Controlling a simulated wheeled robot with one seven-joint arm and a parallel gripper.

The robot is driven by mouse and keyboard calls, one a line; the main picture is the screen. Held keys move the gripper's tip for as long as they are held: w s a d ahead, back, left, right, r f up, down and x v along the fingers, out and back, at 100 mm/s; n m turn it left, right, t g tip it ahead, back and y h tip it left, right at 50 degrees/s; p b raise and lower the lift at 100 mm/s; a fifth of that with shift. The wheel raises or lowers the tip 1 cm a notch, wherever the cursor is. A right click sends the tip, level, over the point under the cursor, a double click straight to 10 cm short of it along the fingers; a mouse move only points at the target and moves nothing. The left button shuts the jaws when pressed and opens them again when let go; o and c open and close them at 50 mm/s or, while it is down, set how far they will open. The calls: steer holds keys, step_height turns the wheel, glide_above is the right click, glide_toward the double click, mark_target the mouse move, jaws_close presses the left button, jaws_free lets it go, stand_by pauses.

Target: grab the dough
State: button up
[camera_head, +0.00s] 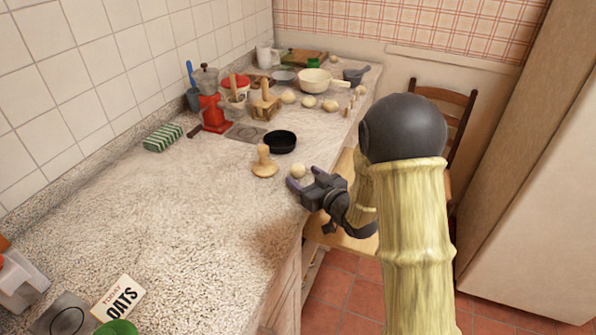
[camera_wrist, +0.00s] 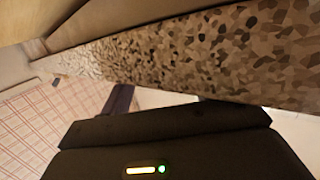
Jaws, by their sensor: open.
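A small pale dough ball (camera_head: 298,170) lies on the speckled counter near its front edge. My gripper (camera_head: 304,180) is open at the counter's edge, its fingertips close to this ball. From this angle I cannot tell whether the ball lies between the fingers or just beyond them. More pale dough pieces (camera_head: 308,102) lie farther back on the counter. In the wrist view the dark gripper body fills the bottom, and I cannot make out any dough.
A wooden stamp-like tool (camera_head: 264,163) and a black round dish (camera_head: 280,141) stand close by the ball. A red grinder (camera_head: 212,108) and a cream pan (camera_head: 315,81) are farther back. The front left counter (camera_head: 170,225) is clear. A wooden chair (camera_head: 440,105) stands behind my arm.

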mark_target(298, 172)
steer(key=p+x, duration=0.1)
steer(key=x, duration=0.3)
steer(key=shift+w+r, duration=0.2)
steer(key=c, duration=1)
